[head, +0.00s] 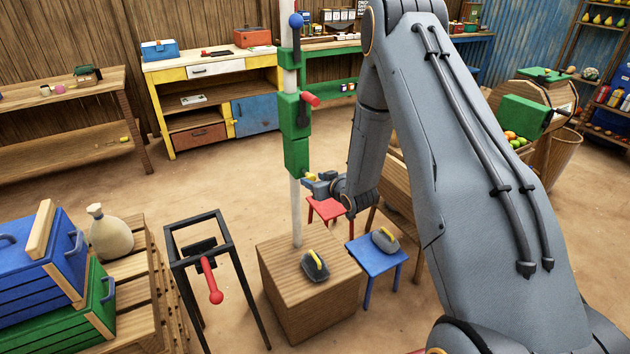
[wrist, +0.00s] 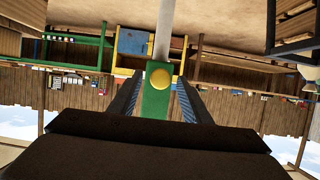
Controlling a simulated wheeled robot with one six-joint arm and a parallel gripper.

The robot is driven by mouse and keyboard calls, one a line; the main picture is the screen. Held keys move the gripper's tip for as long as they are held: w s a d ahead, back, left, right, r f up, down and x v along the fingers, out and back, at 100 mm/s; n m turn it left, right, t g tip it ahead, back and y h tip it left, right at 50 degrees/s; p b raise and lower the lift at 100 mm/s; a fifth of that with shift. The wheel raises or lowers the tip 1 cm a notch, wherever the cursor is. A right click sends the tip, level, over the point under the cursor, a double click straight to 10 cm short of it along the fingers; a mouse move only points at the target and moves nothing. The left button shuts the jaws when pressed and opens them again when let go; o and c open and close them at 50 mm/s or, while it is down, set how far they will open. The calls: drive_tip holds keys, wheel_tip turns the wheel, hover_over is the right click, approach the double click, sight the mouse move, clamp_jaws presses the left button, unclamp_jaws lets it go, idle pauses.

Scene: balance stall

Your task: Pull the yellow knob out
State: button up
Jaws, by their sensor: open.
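The yellow knob (wrist: 159,78) is round and sits on the face of a green block (wrist: 157,103) in the wrist view. In the head view the yellow knob (head: 311,177) shows at the lower end of the green block (head: 297,155) on a white upright pole (head: 296,212). My gripper (wrist: 158,95) is open, with one finger on each side of the knob and the green block. In the head view my gripper (head: 318,184) is right at the knob, from the right. I cannot tell whether the fingers touch it.
The pole stands on a wooden box (head: 305,290) with a dark weight (head: 314,266) on it. A blue stool (head: 375,258) and a red stool (head: 328,210) stand close by. Above the knob are a red handle (head: 311,99) and a blue ball (head: 296,20). A dark frame (head: 240,262) stands left.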

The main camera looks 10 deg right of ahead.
drive_tip(key=b+v, duration=0.1)
drive_tip(key=v, duration=0.6)
drive_tip(key=shift+s+b, duration=0.3)
drive_tip(key=shift+d+r, duration=0.2)
drive_tip(key=s+a+r+m+g+h, duration=0.1)
drive_tip(key=s+r+g, duration=0.2)
drive_tip(key=s, duration=0.7)
drive_tip(key=s+a+r+m+g+h, duration=0.1)
drive_tip(key=s+r+g, duration=0.2)
drive_tip(key=s, duration=0.8)
drive_tip(key=s+a+r+m+g+h, duration=0.1)
drive_tip(key=s+r+g, duration=0.2)
drive_tip(key=s+g, duration=0.3)
drive_tip(key=s, duration=0.4)
drive_tip(key=shift+s+r, duration=0.3)
drive_tip(key=shift+s, duration=0.1)
drive_tip(key=shift+a, duration=0.1)
